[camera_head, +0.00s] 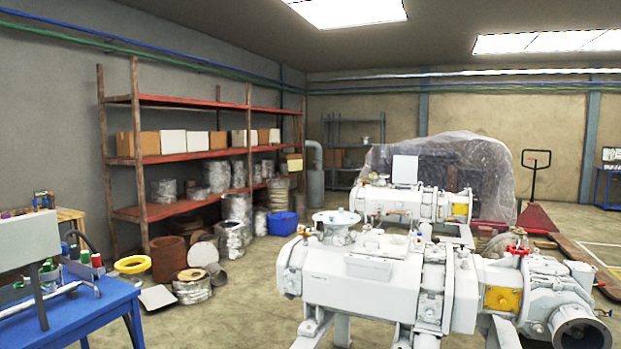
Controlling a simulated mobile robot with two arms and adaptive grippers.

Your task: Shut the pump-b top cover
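Two white screw vacuum pumps stand on the floor. The near pump (335,278) fills the lower right, with yellow panels, red valve handles and a round flange on top. The far pump (384,203) stands behind it, and its lower part is partly hidden by the near one. A flat white rectangular panel (405,170) stands upright on top of the far pump, like a raised cover. I cannot read a label telling which pump is pump-b. Neither of my grippers is in view.
A blue workbench (75,318) with tools and bottles is at the lower left. Red shelving (205,155) lines the left wall, with buckets, wrapped rolls and a yellow ring (132,264) before it. A red pallet jack (536,218) stands at right. Floor between bench and pumps is open.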

